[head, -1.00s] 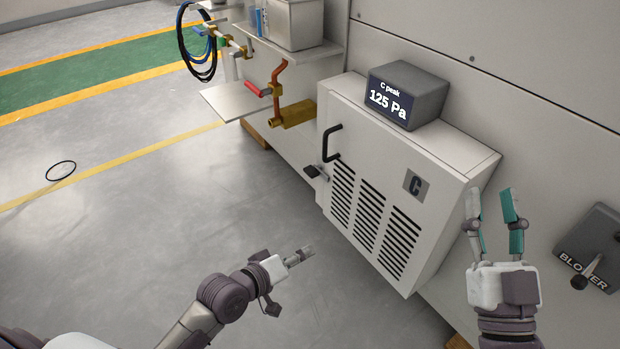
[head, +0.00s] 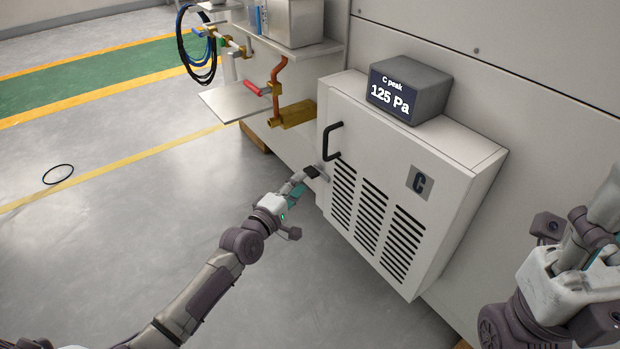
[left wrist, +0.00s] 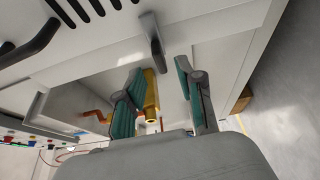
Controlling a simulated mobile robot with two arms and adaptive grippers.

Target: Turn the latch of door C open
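Door C (head: 385,190) is a white vented panel marked with a C on the front of a white box. Its latch (head: 311,172) is a small dark lever at the door's left edge, below the black handle (head: 331,142). My left gripper (head: 301,180) is right at the latch. In the left wrist view its two teal fingers (left wrist: 160,72) stand apart, and the latch (left wrist: 155,42) shows at the gap between their tips. I cannot tell whether they touch it. My right gripper (head: 598,225) is at the right edge, away from the door; its fingers overlap in view.
A grey display (head: 407,92) reading "C peak 125 Pa" stands on the box. To the left are a shelf (head: 235,104), a red-handled valve (head: 254,88) and coiled hoses (head: 196,55). The floor in front of the door is clear apart from my left arm.

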